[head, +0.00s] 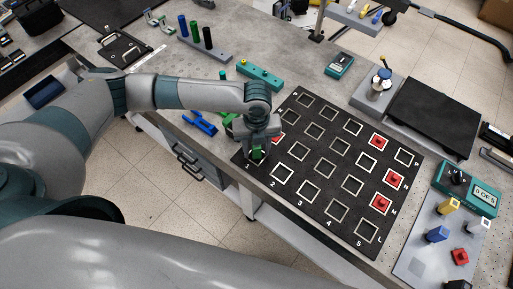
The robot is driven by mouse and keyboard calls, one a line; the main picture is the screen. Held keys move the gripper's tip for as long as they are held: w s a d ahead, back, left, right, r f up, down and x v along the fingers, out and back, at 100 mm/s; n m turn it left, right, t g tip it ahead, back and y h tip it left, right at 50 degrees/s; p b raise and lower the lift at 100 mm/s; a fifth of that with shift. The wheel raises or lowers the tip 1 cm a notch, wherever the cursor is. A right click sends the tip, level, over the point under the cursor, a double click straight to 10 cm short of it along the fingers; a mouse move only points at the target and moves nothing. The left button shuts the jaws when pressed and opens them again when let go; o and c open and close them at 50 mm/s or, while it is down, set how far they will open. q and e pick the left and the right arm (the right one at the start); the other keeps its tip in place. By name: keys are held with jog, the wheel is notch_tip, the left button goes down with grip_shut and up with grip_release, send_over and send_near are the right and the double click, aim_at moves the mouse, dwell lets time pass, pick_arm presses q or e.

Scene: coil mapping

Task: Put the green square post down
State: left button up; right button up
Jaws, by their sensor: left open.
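My left gripper (258,153) points down over the near-left corner of the black grid board (332,222), beside the label 1. Its jaws are open. The green square post (257,154) shows between the fingers, low at the board, apparently standing in or over the corner cell. The fingers hide part of it and most of that cell, so I cannot tell how it is seated. My right gripper is not in view.
Red blocks (379,142) sit in several cells of the board. A blue part (201,123) lies left of the gripper near the table edge. A teal strip (260,75) lies behind. A grey tray (432,256) with coloured posts and a teal counter box (468,190) stand at right.

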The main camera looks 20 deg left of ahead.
pick_arm(q)
jog(key=shift+r, duration=0.5)
notch_tip(320, 180, up, 10)
jog(key=b, duration=0.3)
jog(key=shift+r, duration=0.6)
